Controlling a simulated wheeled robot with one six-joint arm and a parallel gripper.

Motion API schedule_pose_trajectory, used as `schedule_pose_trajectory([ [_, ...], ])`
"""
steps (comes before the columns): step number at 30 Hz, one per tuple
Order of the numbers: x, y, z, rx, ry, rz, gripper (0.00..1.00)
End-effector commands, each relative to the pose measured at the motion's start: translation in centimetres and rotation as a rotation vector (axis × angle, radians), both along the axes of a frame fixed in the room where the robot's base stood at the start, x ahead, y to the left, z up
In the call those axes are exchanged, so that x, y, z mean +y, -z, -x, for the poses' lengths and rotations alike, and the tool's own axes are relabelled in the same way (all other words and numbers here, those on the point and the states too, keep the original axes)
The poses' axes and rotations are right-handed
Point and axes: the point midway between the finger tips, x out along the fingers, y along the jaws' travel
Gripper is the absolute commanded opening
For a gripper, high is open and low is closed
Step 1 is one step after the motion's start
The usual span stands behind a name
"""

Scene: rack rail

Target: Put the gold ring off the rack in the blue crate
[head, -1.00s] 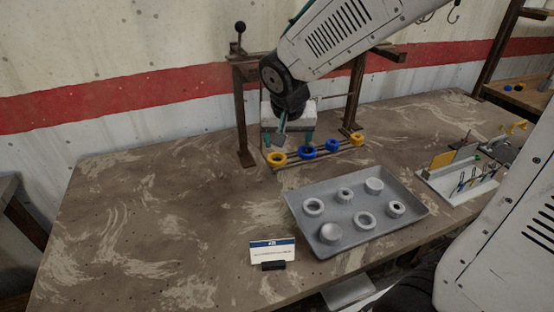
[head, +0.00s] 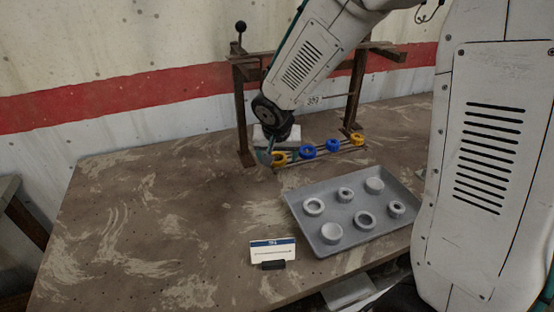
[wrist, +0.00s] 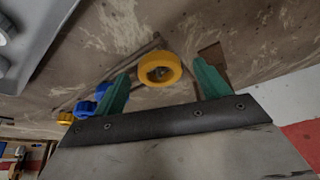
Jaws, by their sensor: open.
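A gold ring (head: 280,159) is at the left end of the low rack rail, partly hidden by my gripper. In the wrist view the gold ring (wrist: 159,69) shows between and just beyond the two green fingertips. A second gold ring (head: 358,139) is at the right end of the row, with two blue rings (head: 307,151) between. My gripper (wrist: 162,86) is open and empty; in the head view it hangs low at the rail's left end. I see no blue crate in these frames.
A grey tray (head: 292,208) with several pale rings and round pieces lies in front of the rack. A small sign (head: 272,252) stands left of it. The wooden frame (head: 243,120) rises around the rail. The table's left side is clear.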

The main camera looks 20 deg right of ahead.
Motion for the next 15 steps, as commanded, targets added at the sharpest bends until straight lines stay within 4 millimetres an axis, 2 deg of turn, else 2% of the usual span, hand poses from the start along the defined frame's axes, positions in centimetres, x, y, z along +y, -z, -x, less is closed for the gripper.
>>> schedule_pose_trajectory([
  [2, 0.0, -0.03, 0.0, 0.0, 0.0, 0.0, 0.74],
  [7, 0.0, -0.04, 0.01, 0.0, 0.0, 0.0, 0.27],
  [10, 0.01, -0.06, 0.0, 0.0, 0.0, 0.0, 0.25],
  [11, 0.01, -0.06, 0.01, 0.0, 0.0, 0.0, 0.22],
  [15, 0.01, -0.07, 0.0, 0.0, 0.0, 0.0, 0.22],
])
